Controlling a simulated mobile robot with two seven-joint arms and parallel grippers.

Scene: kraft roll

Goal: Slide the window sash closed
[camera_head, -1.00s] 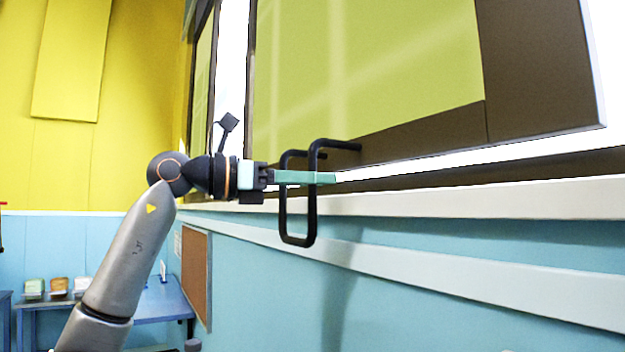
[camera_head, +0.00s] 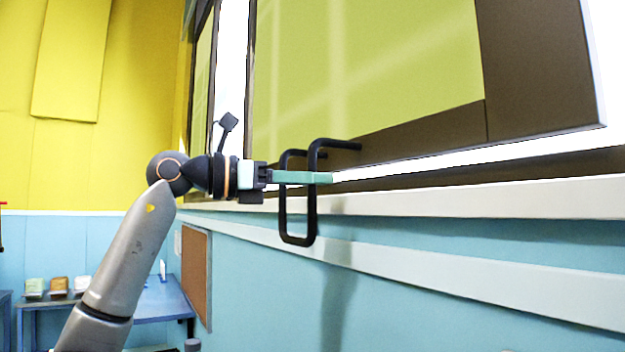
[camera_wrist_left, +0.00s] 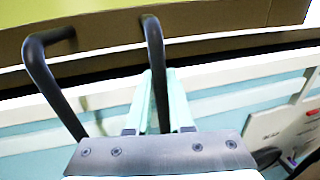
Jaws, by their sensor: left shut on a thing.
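The window sash (camera_head: 535,70) has a brown frame around a yellow-green pane and fills the upper right of the head view. A black U-shaped handle (camera_head: 312,220) sticks out from its lower frame and hangs below it. My left gripper (camera_head: 322,178) reaches in from the left, its teal fingers shut on the handle. In the left wrist view the handle (camera_wrist_left: 38,68) shows two bars, and the fingers (camera_wrist_left: 160,100) are on either side of the right one. My right gripper is not in view.
A white sill (camera_head: 480,197) runs along the wall under the sash. A bright gap (camera_head: 231,80) shows left of the sash. A blue table (camera_head: 160,300) and a brown board (camera_head: 196,275) are at the lower left. The space before the wall is clear.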

